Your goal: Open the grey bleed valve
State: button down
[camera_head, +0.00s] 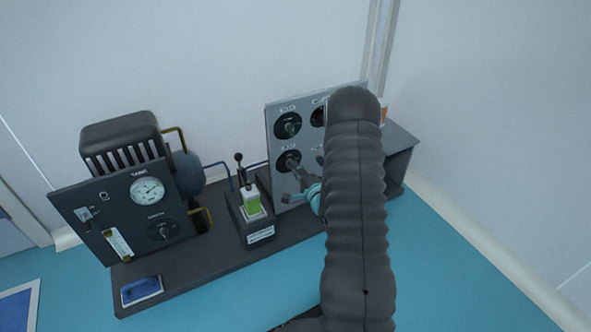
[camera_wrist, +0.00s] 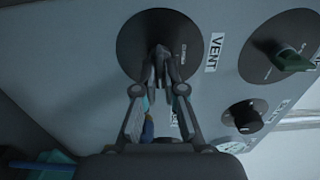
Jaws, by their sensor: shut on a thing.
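The upright grey panel (camera_head: 273,112) carries several valves on round black dials. My gripper (camera_head: 292,163) reaches the lower-left dial from the front. In the wrist view my gripper (camera_wrist: 159,55) is shut on the grey valve handle (camera_wrist: 159,50) at the middle of a black dial (camera_wrist: 133,45). A label next to this dial reads VENT (camera_wrist: 215,52). The fingertips cover much of the handle, so its exact angle is hard to tell.
A green-handled valve (camera_wrist: 292,58) sits beside the held one, with a small black knob (camera_wrist: 241,117) nearby. Left of the panel stand a small lever unit (camera_head: 252,222) and a dark gauge box (camera_head: 130,212). The blue surface (camera_head: 450,270) at right is clear.

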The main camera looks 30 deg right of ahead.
dwell(0.4)
jog(key=c, duration=1.3)
grip_release()
jog(key=shift+o, duration=0.2)
jog(key=s, duration=1.2)
jog(key=shift+d, duration=0.2)
